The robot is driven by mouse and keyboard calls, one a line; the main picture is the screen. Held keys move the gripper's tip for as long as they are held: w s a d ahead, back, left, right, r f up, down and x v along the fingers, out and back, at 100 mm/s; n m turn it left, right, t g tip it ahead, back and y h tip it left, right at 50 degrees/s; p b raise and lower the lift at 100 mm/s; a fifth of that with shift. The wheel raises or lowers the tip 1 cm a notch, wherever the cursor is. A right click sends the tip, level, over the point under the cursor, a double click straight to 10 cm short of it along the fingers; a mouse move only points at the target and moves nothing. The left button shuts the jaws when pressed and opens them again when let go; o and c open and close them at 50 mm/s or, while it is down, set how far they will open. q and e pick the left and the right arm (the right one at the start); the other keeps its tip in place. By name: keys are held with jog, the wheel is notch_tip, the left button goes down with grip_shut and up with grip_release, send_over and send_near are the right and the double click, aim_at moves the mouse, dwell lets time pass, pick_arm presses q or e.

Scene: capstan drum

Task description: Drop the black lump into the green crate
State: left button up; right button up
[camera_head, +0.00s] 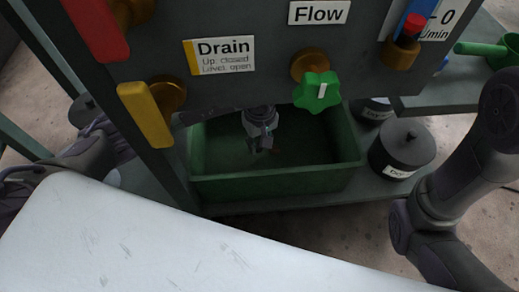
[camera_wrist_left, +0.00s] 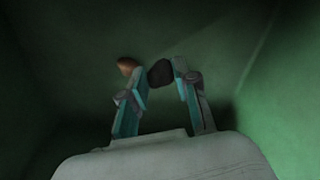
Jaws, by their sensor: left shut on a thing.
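The green crate (camera_head: 270,187) stands on a low shelf under the dark panel in the head view. My left gripper (camera_head: 257,150) is inside the crate's opening, pointing down. In the left wrist view my left gripper (camera_wrist_left: 160,76) is shut on the black lump (camera_wrist_left: 160,73), which sits between its fingertips. The green crate's wall (camera_wrist_left: 280,80) and floor fill that view around the fingers. In the head view the lump cannot be made out. My right gripper is not in view; only my right arm shows at the right.
A brown piece (camera_wrist_left: 126,65) lies beside the left fingertip in the wrist view. A dark lidded pot (camera_head: 402,150) stands right of the crate. The panel above carries a green valve knob (camera_head: 316,92), a yellow lever (camera_head: 146,114) and a red lever (camera_head: 97,28). A white surface (camera_head: 180,245) fills the foreground.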

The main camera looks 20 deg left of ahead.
aim_at(259, 152)
pick_arm(q)
jog(key=shift+f+b, duration=0.95)
jog(key=shift+f, duration=0.7)
jog(key=shift+f+b, duration=0.5)
jog(key=shift+f, duration=0.15)
jog(key=o, duration=0.8)
